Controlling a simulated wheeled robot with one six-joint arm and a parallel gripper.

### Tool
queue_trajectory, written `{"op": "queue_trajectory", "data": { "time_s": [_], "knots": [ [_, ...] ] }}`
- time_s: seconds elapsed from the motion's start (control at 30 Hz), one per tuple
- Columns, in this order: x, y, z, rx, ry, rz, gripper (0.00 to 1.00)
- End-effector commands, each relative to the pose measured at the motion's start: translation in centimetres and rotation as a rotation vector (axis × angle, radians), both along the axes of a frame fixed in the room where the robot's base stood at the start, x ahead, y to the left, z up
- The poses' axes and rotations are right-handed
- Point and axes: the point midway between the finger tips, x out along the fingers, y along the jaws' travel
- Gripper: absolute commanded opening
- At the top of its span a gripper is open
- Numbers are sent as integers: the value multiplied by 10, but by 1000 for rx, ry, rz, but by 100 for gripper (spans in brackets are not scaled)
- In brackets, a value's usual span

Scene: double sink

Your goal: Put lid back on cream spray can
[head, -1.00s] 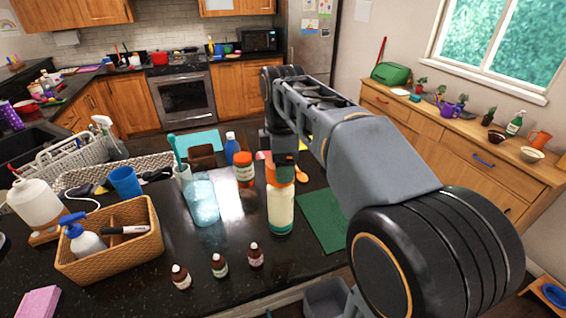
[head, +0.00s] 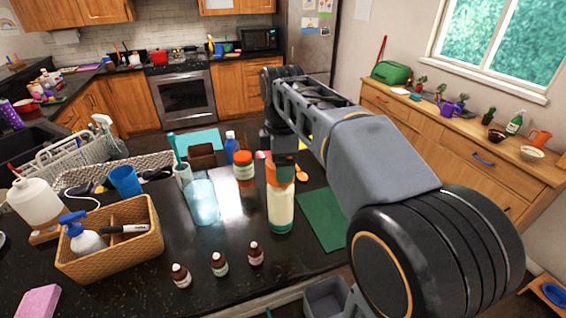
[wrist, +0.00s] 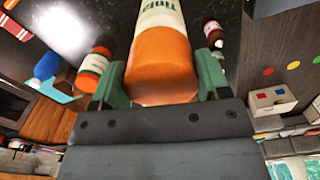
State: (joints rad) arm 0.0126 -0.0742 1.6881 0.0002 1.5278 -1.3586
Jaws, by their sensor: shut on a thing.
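The cream spray can (head: 281,212) stands upright on the dark counter, with a pale body and a green base band. Its orange lid (head: 272,176) sits at the top of the can, directly under my gripper (head: 284,170). In the wrist view the orange lid (wrist: 160,68) lies between the two green fingers of my gripper (wrist: 160,76), which is shut on it. The lid appears in line with the labelled can body (wrist: 160,14). I cannot tell whether the lid is fully seated.
An orange-and-white jar (head: 244,168) and a blue bottle (head: 231,146) stand behind left of the can. A clear blue tumbler (head: 203,203) is to its left. Small brown bottles (head: 256,254) stand in front. A green mat (head: 322,220) lies flat at right.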

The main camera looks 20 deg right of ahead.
Motion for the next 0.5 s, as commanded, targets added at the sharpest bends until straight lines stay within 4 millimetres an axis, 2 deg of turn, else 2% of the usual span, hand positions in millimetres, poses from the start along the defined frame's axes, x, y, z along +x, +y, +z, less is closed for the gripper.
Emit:
{"op": "queue_trajectory", "data": {
  "time_s": [0.43, 0.47, 0.5],
  "knots": [
    [0, 0, 0, 0, 0, 0, 47],
    [0, 0, 0, 0, 0, 0, 71],
    [0, 0, 0, 0, 0, 0, 75]
  ]
}}
